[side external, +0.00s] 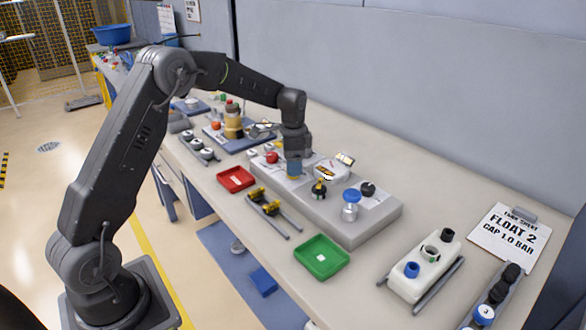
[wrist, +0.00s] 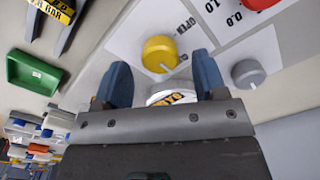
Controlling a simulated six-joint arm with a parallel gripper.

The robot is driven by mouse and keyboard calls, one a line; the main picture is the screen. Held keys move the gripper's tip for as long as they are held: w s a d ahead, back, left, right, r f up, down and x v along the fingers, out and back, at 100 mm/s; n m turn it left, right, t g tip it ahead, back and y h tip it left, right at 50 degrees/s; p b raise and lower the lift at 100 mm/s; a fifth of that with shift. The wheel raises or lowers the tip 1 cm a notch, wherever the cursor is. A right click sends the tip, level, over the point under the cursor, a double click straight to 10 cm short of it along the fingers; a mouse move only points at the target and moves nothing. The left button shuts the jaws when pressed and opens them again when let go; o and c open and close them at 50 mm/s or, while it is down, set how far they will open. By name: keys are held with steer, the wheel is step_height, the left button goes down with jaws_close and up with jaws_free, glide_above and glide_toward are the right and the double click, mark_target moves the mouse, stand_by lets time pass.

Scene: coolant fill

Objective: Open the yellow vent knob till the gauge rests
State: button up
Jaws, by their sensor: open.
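The yellow vent knob (wrist: 160,53) shows in the wrist view, round, with a pale line on its near side. It stands on a white sheet (wrist: 130,37) that carries the word "OPEN". My gripper (wrist: 162,76) is open, with one blue finger on either side of the space just below the knob in the picture. I cannot tell whether a finger touches it. A white rounded part with yellow-and-black marking (wrist: 172,97) is partly hidden by my gripper; no gauge needle is readable. In the side view my gripper (side external: 294,168) points down over the grey panel box (side external: 345,222).
A grey knob (wrist: 248,72) and a red part (wrist: 262,3) are close to the yellow knob. A blue-topped part (side external: 351,200) stands on the box. Red (side external: 236,179) and green (side external: 321,258) trays lie in front. A sign (side external: 508,236) reads "FLOAT 2 CAP 1.0 BAR".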

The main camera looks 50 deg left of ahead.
steer(key=shift+f, duration=1.1)
steer(key=c, duration=0.9)
